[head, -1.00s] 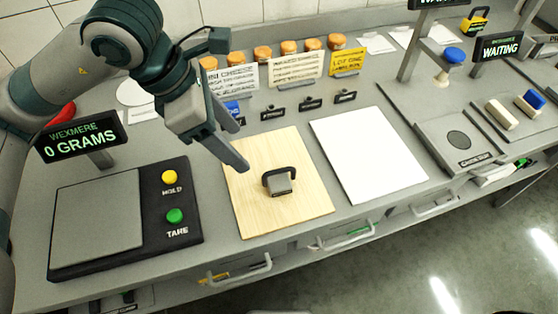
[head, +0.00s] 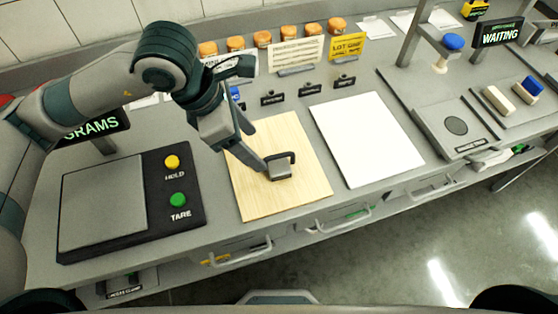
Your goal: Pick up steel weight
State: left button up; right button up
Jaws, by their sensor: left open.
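The steel weight (head: 281,172) is a small grey block with a dark arched handle. It stands on the light wooden board (head: 255,205) in the middle of the counter. My left gripper (head: 257,152) reaches down from the upper left, with its jaws open. One fingertip is at the left side of the weight's handle; I cannot tell whether it touches. My right gripper is not in view.
A scale (head: 103,203) with HOLD and TARE buttons lies to the left; its display (head: 92,128) is partly hidden by my arm. A white board (head: 367,140) lies to the right. Several orange-lidded jars (head: 289,33) and cards stand behind. Drawers run along the front.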

aim_at(268, 157)
pick_arm(q)
jog(key=p+x, duration=0.1)
jog(key=x, duration=0.3)
jog(key=shift+d+f, duration=0.15)
jog(key=shift+f, duration=0.2)
jog(key=shift+w+d+f, duration=0.1)
jog(key=shift+d+f, duration=0.05)
jog(key=shift+f, duration=0.3)
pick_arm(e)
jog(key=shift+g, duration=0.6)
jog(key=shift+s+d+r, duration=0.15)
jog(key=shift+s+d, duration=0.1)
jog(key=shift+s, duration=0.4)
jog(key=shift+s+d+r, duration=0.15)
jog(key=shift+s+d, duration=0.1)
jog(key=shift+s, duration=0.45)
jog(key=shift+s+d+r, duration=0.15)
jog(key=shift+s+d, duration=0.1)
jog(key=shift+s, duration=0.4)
pick_arm(q)
jog(key=shift+w+d+f+p, duration=0.1)
jog(key=shift+d+f+p, duration=0.5)
jog(key=shift+p, duration=0.45)
jog(key=p+x, duration=0.1)
jog(key=x, duration=0.2)
jog(key=shift+d+r, duration=0.1)
jog(key=shift+w+f, duration=0.1)
jog(key=shift+f, duration=0.25)
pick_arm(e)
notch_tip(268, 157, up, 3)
